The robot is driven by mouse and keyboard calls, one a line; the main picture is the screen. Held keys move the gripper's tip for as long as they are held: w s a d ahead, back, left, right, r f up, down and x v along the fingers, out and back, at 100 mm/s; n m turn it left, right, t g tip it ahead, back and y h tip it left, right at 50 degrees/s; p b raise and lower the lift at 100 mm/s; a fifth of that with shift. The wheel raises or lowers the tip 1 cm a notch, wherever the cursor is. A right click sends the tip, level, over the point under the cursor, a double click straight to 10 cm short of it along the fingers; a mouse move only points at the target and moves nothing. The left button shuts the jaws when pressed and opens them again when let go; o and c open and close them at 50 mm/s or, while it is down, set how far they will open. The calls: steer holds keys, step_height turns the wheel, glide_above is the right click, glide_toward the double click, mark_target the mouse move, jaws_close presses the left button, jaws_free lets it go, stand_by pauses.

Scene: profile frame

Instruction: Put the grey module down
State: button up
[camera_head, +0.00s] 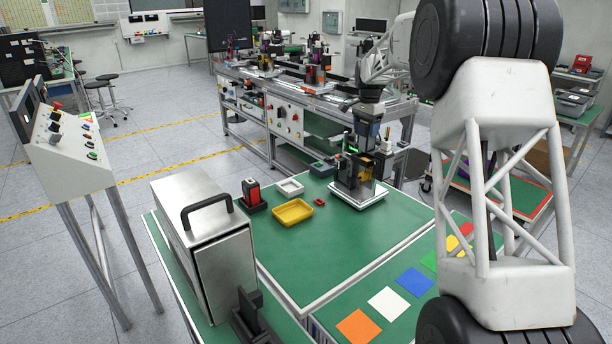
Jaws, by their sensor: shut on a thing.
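My gripper (361,150) is at the back right of the green table, pointing down. It is shut on the grey module (354,177), a dark grey, box-like piece with brownish-yellow parts. The module is upright at a white tray (374,203). I cannot tell whether its underside touches the tray or hangs just above it. The fingertips are small here and partly merge with the module.
A yellow tray (292,212), a small white tray (289,187), a red-and-black block (252,194) and a small red piece (319,202) lie left of my gripper. A metal case (222,262) stands front left. Coloured squares (388,303) lie front right. The table's middle (325,255) is clear.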

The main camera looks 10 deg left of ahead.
steer(key=shift+s+a+f, duration=0.1)
steer(key=shift+s+a, duration=0.2)
steer(key=s+a+f, duration=0.3)
steer(key=a+f, duration=0.6)
steer(key=a, duration=0.2)
steer(key=s+a+f, duration=0.3)
steer(key=a+f, duration=0.6)
steer(key=a, duration=0.2)
steer(key=shift+s+a+f, duration=0.15)
steer(key=shift+a+f, duration=0.05)
steer(key=shift+f, duration=0.15)
steer(key=w+a, duration=0.2)
steer(key=w, duration=0.5)
steer(key=w+a+f, duration=0.1)
steer(key=w+a, duration=0.2)
steer(key=w, duration=0.5)
steer(key=shift+a+f, duration=0.2)
steer(key=shift+a, duration=0.05)
steer(key=shift+f, duration=0.15)
steer(key=shift+f, duration=1.65)
steer(key=shift+f, duration=0.15)
